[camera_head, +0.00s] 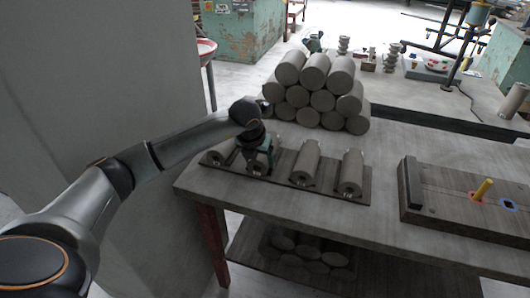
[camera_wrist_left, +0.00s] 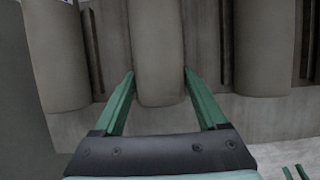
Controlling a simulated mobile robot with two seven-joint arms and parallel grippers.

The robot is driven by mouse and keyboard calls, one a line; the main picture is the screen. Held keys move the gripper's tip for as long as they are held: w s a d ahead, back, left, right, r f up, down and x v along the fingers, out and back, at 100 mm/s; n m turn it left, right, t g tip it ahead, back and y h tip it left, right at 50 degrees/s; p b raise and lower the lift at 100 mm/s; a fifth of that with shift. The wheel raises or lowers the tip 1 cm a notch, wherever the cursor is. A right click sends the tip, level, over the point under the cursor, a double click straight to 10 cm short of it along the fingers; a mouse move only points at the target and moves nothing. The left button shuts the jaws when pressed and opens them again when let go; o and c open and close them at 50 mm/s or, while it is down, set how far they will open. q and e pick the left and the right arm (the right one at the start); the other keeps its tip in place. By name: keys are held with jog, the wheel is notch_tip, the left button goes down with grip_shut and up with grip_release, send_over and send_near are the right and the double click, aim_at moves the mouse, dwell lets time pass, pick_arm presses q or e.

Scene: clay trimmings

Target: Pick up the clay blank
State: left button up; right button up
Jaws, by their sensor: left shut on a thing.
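Grey cylindrical clay blanks lie in a row on a dark slatted rack (camera_head: 328,193) on the table. My left gripper (camera_head: 261,160) is over the second blank from the left (camera_head: 257,166) and partly hides it. In the left wrist view, the green fingers of the gripper (camera_wrist_left: 159,76) stand on both sides of this clay blank (camera_wrist_left: 157,50) and are shut on it. The blank appears to rest level on the rack. Another blank (camera_head: 219,154) lies to its left, and two more (camera_head: 305,163) lie to its right. My right gripper is not in view.
A pile of several clay cylinders (camera_head: 311,98) stands right behind the rack. A dark wooden board (camera_head: 433,213) with a yellow peg (camera_head: 483,189) is at the right of the grey table (camera_head: 375,225). A grey wall panel (camera_head: 120,90) stands at left. Bare tabletop lies between rack and board.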

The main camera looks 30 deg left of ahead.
pick_arm(q)
grip_shut()
dwell(0.3)
jog(key=shift+w+r, duration=0.1)
jog(key=shift+r, duration=0.1)
